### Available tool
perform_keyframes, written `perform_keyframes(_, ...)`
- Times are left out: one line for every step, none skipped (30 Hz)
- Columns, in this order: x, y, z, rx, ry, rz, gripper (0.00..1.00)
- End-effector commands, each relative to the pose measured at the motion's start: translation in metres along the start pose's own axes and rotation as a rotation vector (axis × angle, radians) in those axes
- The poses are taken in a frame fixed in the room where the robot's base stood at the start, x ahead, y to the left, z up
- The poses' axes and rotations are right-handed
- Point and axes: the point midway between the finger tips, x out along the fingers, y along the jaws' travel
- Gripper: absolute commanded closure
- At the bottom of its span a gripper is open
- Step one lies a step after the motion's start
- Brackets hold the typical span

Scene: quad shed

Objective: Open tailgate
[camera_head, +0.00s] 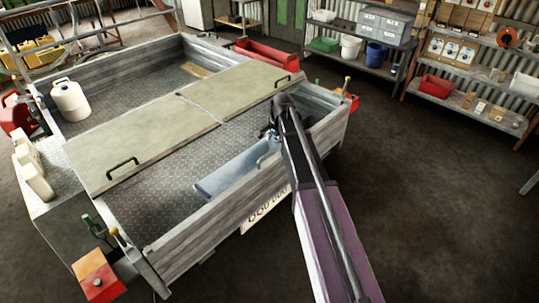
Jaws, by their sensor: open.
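The tailgate (205,237) is the grey plank-like near wall of a trailer bed. It stands upright, with a number plate (263,208) below its right half. My arm reaches in from the bottom right and crosses over the tailgate's right part. My gripper (271,136) is open above the bed, just inside the tailgate, small and partly hidden by my arm. I see nothing held in it.
A lid panel (130,135) with black handles spans the bed. A blue-grey box (225,178) lies inside behind the tailgate. A red lamp block (97,278) juts out at the left corner. Shelves (465,72) stand at the back right. The floor (430,190) on the right is clear.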

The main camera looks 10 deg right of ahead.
Motion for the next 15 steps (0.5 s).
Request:
perform_keyframes(0.008,0.001,0.000,0.000,0.000,0.000,0.46)
perform_keyframes(0.011,0.001,0.000,0.000,0.000,0.000,0.46)
perform_keyframes(0.014,0.001,0.000,0.000,0.000,0.000,0.46)
perform_keyframes(0.016,0.001,0.000,0.000,0.000,0.000,0.46)
perform_keyframes(0.019,0.001,0.000,0.000,0.000,0.000,0.46)
perform_keyframes(0.022,0.001,0.000,0.000,0.000,0.000,0.46)
perform_keyframes(0.024,0.001,0.000,0.000,0.000,0.000,0.46)
perform_keyframes(0.026,0.001,0.000,0.000,0.000,0.000,0.46)
perform_keyframes(0.030,0.001,0.000,0.000,0.000,0.000,0.46)
perform_keyframes(0.032,0.001,0.000,0.000,0.000,0.000,0.46)
perform_keyframes(0.034,0.001,0.000,0.000,0.000,0.000,0.46)
perform_keyframes(0.037,0.001,-0.001,0.001,0.000,0.000,0.46)
perform_keyframes(0.040,0.001,-0.001,0.001,0.000,0.000,0.46)
perform_keyframes(0.042,0.001,-0.001,0.001,0.000,0.000,0.46)
perform_keyframes(0.045,0.001,-0.001,0.001,0.000,0.000,0.46)
